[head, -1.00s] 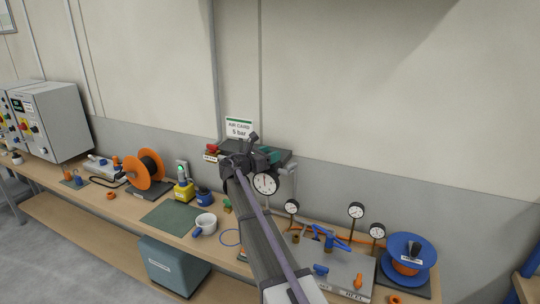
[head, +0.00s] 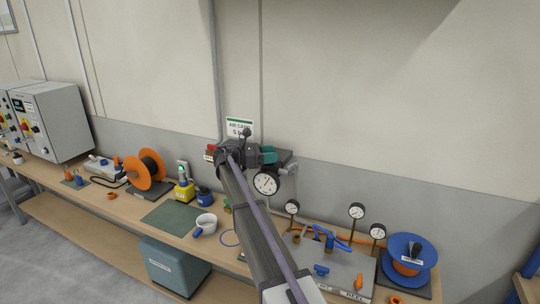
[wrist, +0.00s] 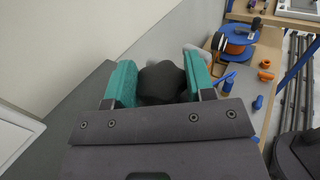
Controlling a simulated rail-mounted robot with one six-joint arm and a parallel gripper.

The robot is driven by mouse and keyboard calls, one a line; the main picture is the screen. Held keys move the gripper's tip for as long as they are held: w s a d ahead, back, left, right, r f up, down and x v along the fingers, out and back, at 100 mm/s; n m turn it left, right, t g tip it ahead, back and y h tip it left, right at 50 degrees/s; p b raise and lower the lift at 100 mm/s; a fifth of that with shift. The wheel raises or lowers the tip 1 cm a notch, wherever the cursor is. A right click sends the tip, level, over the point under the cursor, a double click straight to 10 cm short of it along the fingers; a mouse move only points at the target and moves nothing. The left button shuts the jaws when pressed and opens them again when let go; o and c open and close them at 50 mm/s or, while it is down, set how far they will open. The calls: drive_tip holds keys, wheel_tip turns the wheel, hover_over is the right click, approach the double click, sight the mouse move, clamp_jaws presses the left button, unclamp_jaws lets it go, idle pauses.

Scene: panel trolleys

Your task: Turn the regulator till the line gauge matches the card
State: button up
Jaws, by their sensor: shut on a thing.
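In the wrist view the teal fingers of my gripper (wrist: 160,84) are shut on the black regulator knob (wrist: 161,80). In the head view my gripper (head: 254,155) is at the wall unit, and my arm hides most of the regulator. The line gauge (head: 266,183), round and white with a dark rim, hangs just below my gripper; its needle shows, but its figures are too small to read. The air card (head: 239,124), white with a green top edge, is on the wall above; my gripper partly covers its lower line, which read 5 bar in the earlier view.
Several small gauges (head: 356,211) stand on the grey panel (head: 335,268) at right. The wall above the card is clear.

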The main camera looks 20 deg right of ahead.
drive_tip(key=o, duration=0.9)
drive_tip(key=v, duration=1)
drive_tip(key=shift+w+a, duration=0.1)
drive_tip(key=shift+a, duration=0.25)
drive_tip(key=shift+r, duration=0.1)
